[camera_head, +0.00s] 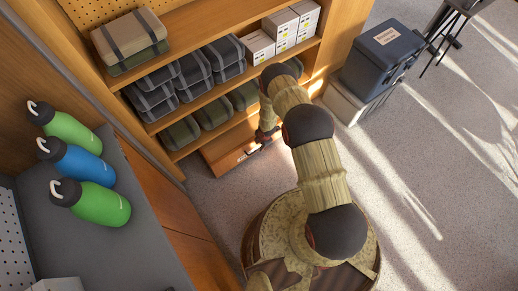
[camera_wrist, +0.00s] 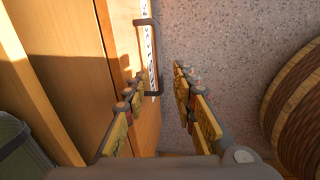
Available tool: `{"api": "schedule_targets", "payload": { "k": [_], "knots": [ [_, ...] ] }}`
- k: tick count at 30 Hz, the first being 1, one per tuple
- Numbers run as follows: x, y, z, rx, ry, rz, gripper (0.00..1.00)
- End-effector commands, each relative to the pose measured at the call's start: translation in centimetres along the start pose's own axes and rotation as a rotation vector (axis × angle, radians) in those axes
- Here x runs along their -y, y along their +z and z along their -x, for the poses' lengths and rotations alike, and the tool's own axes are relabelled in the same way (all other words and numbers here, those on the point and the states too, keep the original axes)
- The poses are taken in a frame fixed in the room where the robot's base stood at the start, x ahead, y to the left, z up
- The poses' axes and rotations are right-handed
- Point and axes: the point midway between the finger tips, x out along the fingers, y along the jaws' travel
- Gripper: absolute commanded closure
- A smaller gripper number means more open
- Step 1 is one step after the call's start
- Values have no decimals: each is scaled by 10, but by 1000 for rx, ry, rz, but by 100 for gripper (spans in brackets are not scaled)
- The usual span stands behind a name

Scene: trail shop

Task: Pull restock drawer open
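The restock drawer (camera_head: 222,152) is a wooden front at the foot of the shelf unit, partly hidden by my arm in the head view. In the wrist view its wooden front (camera_wrist: 122,35) runs along the left, with a dark bar handle (camera_wrist: 152,45) and a pale marked strip beside it. I see no clear grip on the handle. In the head view my gripper (camera_head: 262,137) is down by the drawer, its fingers mostly hidden.
Shelves above hold folded dark packs (camera_head: 195,70) and white boxes (camera_head: 283,28). A blue-grey cooler (camera_head: 377,55) stands on a pale box at right. Green and blue bottles (camera_head: 75,160) stand on a grey counter (camera_head: 140,240) at left. Speckled floor (camera_head: 440,150) is open at right.

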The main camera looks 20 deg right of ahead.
Motion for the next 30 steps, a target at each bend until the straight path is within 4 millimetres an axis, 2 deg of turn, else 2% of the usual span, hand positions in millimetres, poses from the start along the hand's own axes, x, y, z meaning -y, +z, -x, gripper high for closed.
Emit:
{"api": "schedule_targets", "payload": {
  "k": [5, 19, 24, 30],
  "knots": [
    [-2, 0, -6, -1, 7, 49, 73],
    [-2, 0, -69, -1, 6, 46, 73],
    [-3, 0, -77, 0, 6, 46, 73],
    [-3, 0, -77, 0, 6, 45, 73]
  ]
}}
